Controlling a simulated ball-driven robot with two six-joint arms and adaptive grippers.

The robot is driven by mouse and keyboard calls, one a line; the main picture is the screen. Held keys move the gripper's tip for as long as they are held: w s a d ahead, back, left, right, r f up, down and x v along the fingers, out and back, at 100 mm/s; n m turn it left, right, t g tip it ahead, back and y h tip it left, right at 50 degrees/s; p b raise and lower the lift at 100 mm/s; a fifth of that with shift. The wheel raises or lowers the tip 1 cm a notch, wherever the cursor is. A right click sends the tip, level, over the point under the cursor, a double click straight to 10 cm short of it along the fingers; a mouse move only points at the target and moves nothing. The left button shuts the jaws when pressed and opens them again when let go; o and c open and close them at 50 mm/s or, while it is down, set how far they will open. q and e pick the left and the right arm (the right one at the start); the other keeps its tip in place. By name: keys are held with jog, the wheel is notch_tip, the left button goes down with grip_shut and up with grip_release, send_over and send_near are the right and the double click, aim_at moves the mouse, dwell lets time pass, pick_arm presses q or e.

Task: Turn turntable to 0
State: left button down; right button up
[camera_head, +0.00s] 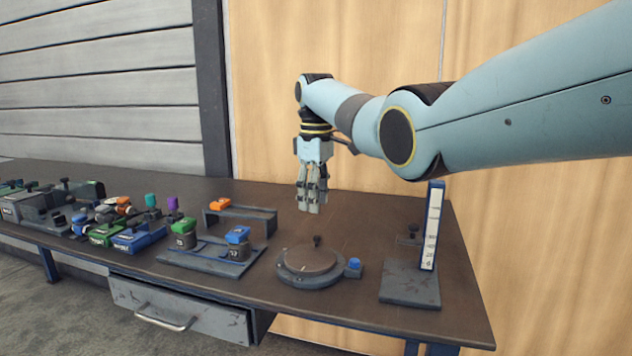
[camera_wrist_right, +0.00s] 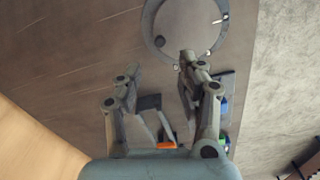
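The turntable (camera_head: 308,259) is a round brown disc in a grey ring base on the right half of the bench. A small dark knob (camera_head: 317,241) stands up at its far edge, and a blue-topped part (camera_head: 354,264) sits at its right side. Its angle marks are too small to read. The turntable (camera_wrist_right: 187,22) also shows at the top of the right wrist view. My right gripper (camera_head: 312,207) points down above the bench, behind and above the turntable, apart from it. In the right wrist view its fingers (camera_wrist_right: 160,68) are spread with nothing between them. My left gripper is out of view.
A grey stand with an upright white scale (camera_head: 433,228) is right of the turntable. A plate with green and blue-topped blocks (camera_head: 212,258) and a low bridge with an orange piece (camera_head: 240,213) are left. Several coloured parts crowd the far left. A drawer (camera_head: 180,309) hangs below.

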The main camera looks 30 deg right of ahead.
notch_tip(320, 180, up, 4)
dwell(0.7)
